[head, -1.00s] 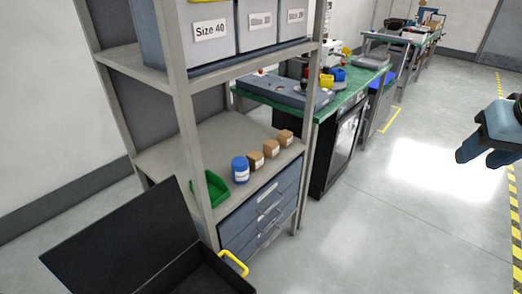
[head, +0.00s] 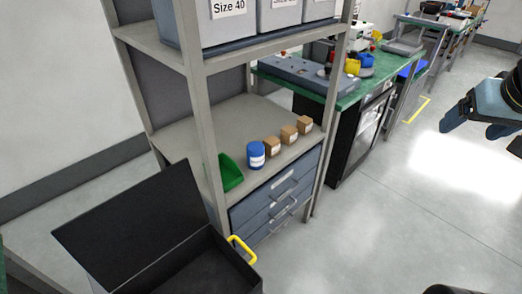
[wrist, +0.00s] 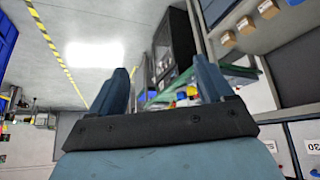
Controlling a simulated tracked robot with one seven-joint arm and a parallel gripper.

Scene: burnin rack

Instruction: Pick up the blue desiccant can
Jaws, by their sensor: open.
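The blue desiccant can (head: 256,155), with a white label, stands upright on the rack's lower shelf (head: 205,140) in the head view. It stands between a green bin on its left and a row of small brown boxes on its right. My gripper (head: 466,122) is at the right edge of the head view, over open floor and well apart from the can. In the wrist view, my gripper (wrist: 158,88) has its two fingers spread with nothing between them. The can is not clearly visible in the wrist view.
The green bin (head: 230,173) and brown boxes (head: 289,134) flank the can. Rack posts and an upper shelf with labelled bins (head: 228,22) frame the lower shelf. A black open-lidded box (head: 190,264) stands in front. A green-topped bench (head: 350,92) stands behind; floor at right is clear.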

